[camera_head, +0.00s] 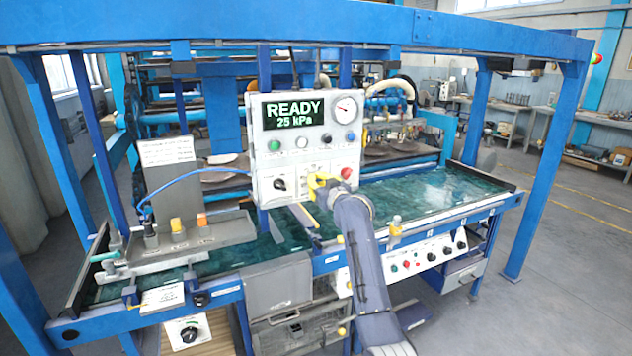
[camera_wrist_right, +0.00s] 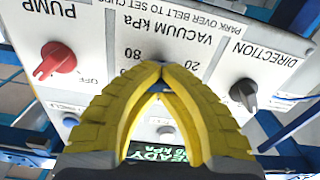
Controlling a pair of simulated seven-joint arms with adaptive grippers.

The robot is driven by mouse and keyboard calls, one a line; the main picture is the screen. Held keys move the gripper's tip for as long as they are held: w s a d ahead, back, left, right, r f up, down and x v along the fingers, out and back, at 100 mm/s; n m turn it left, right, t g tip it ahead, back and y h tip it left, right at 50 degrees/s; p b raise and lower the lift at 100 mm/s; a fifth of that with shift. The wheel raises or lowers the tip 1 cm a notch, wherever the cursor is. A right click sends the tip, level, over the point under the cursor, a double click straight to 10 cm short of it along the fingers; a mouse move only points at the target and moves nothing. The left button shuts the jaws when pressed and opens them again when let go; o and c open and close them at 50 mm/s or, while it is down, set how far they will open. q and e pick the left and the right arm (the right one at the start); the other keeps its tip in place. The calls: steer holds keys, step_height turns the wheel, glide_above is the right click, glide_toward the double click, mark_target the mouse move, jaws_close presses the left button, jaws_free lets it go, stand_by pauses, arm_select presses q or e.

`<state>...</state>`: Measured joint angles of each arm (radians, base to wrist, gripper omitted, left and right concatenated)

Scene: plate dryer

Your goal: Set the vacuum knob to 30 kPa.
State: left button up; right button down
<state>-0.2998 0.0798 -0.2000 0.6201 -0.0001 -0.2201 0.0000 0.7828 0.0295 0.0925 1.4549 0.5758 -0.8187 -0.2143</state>
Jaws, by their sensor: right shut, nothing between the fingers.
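The grey control panel (camera_head: 258,150) has a display (camera_head: 294,113) reading READY 25 kPa. My right gripper (camera_head: 319,182) has yellow fingers, shut and empty, at the lower middle of the panel. In the right wrist view the panel is upside down, and the fingertips (camera_wrist_right: 162,68) meet by the VACUUM kPa label (camera_wrist_right: 163,38), near the marks 20 and 80. The vacuum knob is hidden behind the fingers; I cannot tell whether they touch it. The display (camera_wrist_right: 160,154) partly shows between the fingers. My left gripper is not in view.
The black DIRECTION knob (camera_head: 280,184) and red PUMP knob (camera_head: 346,172) flank the gripper; the red one also shows in the right wrist view (camera_wrist_right: 57,62). A round gauge (camera_head: 346,109) and several buttons sit above. A blue frame surrounds the green belt (camera_head: 430,192).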

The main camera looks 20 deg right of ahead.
steer(key=shift+f+m, duration=0.35)
steer(key=shift+m, duration=0.35)
steer(key=shift+f+m, duration=0.3)
steer(key=shift+m, duration=0.4)
steer(key=c, duration=2.2)
jaws_free()
steer(key=c, duration=1.1)
jaws_free()
steer(key=shift+w+a, duration=0.1)
steer(key=shift+o, duration=1.1)
steer(key=shift+r, duration=0.3)
steer(key=s+d, duration=0.1)
steer(key=s, duration=1.1)
steer(key=shift+d, duration=0.4)
